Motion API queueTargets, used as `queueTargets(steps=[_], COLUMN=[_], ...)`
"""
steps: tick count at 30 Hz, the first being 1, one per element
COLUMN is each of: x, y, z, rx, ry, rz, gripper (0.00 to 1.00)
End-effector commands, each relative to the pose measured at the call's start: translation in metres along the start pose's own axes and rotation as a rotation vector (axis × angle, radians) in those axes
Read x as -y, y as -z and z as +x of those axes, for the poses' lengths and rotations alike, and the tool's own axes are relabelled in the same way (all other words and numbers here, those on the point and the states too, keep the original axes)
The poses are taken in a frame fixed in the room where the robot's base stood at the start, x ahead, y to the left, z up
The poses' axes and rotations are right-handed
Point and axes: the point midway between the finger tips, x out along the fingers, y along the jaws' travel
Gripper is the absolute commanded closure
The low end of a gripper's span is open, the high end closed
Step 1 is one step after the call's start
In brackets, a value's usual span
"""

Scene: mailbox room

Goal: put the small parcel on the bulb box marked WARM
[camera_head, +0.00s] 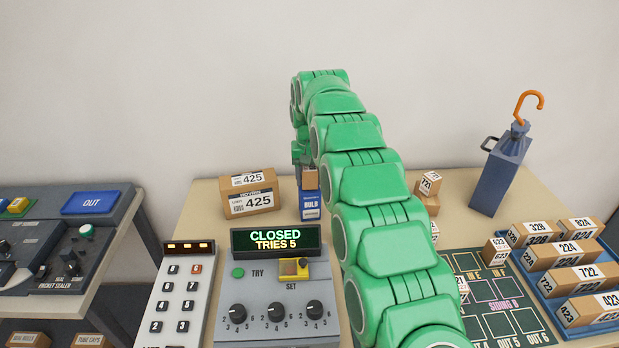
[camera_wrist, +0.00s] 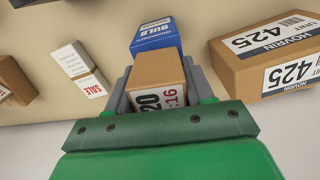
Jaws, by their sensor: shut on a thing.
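The small brown parcel (camera_head: 310,179) is between the jaws of my gripper (camera_head: 304,172), with the green arm partly in front. In the wrist view my gripper (camera_wrist: 158,78) is shut on the parcel (camera_wrist: 158,68), whose label shows "20" and "16". The blue and white bulb box (camera_head: 310,208) stands upright just below the parcel in the head view. It shows beyond the parcel in the wrist view (camera_wrist: 154,37). "BULB" is legible on it, but WARM is not readable. I cannot tell whether parcel and box touch.
A larger parcel marked 425 (camera_head: 250,193) stands close left of the bulb box. A white box marked SALE (camera_wrist: 80,68) shows in the wrist view. The CLOSED dial unit (camera_head: 275,290) is nearer. Parcels in a blue tray (camera_head: 538,282) and an umbrella stand (camera_head: 500,175) are right.

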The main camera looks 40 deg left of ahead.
Motion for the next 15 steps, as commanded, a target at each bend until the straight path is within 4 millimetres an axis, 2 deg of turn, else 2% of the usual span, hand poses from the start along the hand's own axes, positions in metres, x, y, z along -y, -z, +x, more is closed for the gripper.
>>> queueTargets(steps=[13,14,15], x=[-0.0002,-0.0001,0.0001], y=[0.0,0.0001,0.0001], z=[0.0072,0.0076,0.0074], rx=[-0.001,-0.001,-0.001], ry=[0.0,0.0,0.0], rz=[0.0,0.0,0.0], gripper=[0.81,0.46,0.4])
